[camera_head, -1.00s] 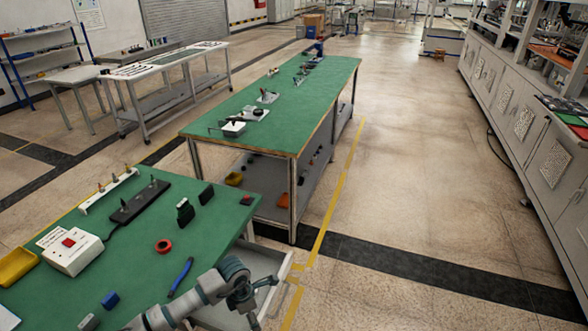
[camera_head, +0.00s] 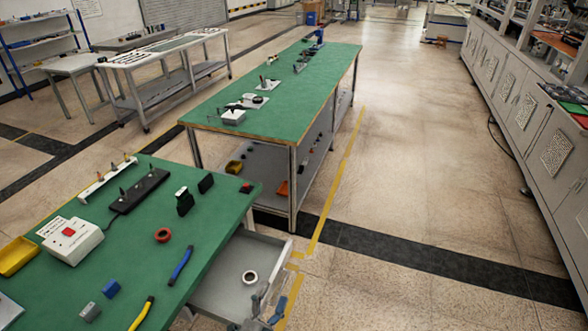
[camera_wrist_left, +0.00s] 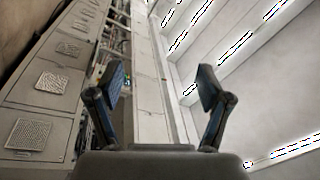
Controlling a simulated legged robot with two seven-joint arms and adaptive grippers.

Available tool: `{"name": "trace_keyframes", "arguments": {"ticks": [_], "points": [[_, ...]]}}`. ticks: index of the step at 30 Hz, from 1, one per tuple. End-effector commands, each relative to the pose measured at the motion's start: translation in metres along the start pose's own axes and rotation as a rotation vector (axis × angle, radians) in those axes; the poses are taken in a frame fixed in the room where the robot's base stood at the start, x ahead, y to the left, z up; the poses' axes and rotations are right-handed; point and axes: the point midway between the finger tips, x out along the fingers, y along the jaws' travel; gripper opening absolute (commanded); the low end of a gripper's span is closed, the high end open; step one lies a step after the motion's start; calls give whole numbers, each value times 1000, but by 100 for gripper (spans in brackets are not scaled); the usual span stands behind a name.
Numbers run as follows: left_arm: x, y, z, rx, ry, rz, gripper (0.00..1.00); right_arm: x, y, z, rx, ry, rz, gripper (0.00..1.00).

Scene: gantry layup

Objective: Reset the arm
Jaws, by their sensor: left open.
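My left gripper (camera_head: 267,308) shows at the bottom edge of the head view, in front of the open grey drawer (camera_head: 215,290) of the near green table (camera_head: 140,240). In the left wrist view its two dark fingers (camera_wrist_left: 162,85) stand wide apart with nothing between them. That view looks out to grey cabinets (camera_wrist_left: 50,80) and a ceiling with light strips. Most of my left arm is outside the head view. My right gripper is not in view.
A second green table (camera_head: 290,100) stands beyond. The floor to the right is clear.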

Motion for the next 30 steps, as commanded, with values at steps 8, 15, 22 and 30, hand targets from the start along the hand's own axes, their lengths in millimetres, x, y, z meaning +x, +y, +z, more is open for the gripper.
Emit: {"name": "trace_keyframes", "arguments": {"ticks": [8,15,22,30], "points": [[-165,75,134,-551,-827,243,78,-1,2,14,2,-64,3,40],[-284,117,142,-769,-1222,433,78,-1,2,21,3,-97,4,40],[-366,132,123,-887,-1466,581,78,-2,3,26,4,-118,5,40],[-387,162,133,-917,-1544,635,78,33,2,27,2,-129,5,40]]}}
